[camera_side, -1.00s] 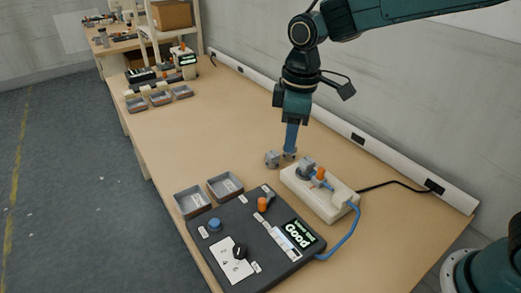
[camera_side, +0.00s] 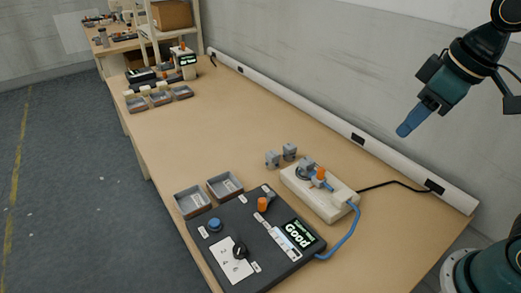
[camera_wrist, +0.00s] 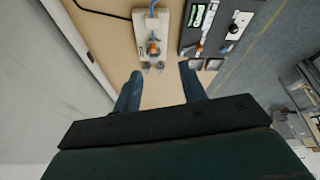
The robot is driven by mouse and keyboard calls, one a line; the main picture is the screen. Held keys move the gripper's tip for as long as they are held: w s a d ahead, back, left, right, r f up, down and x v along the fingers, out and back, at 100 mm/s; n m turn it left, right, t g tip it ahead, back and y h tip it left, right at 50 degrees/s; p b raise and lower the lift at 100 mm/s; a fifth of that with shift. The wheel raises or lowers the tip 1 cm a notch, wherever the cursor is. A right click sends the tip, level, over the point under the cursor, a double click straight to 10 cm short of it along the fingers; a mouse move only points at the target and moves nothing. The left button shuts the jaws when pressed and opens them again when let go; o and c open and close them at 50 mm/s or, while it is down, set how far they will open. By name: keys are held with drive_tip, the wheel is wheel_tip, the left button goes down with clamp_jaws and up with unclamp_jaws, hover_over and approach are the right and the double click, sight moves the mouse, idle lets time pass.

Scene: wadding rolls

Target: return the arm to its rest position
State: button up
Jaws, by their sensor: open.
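My gripper (camera_side: 406,129) is raised high above the right side of the bench in the side view, close to the wall rail in the picture. In the wrist view my gripper (camera_wrist: 159,74) shows two blue fingers spread apart, with nothing between them. Two small grey blocks (camera_side: 272,159) (camera_side: 289,152) stand side by side on the bench, beside the cream fixture (camera_side: 335,205). The fixture carries a grey part and an orange handle. My gripper is well clear of all of them.
A dark control box (camera_side: 238,216) with a screen reading "Good" stands at the front. Two grey bins (camera_side: 192,202) (camera_side: 225,187) sit behind it. A blue cable (camera_side: 345,237) links box and fixture. The middle of the bench is clear; more bins and equipment stand farther back.

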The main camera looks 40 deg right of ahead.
drive_tip(key=s+d+f+m+t, duration=0.1)
drive_tip(key=s+d+f+m, duration=0.1)
drive_tip(key=s, duration=0.5)
drive_tip(key=shift+d+m, duration=0.2)
drive_tip(key=shift+m, duration=0.1)
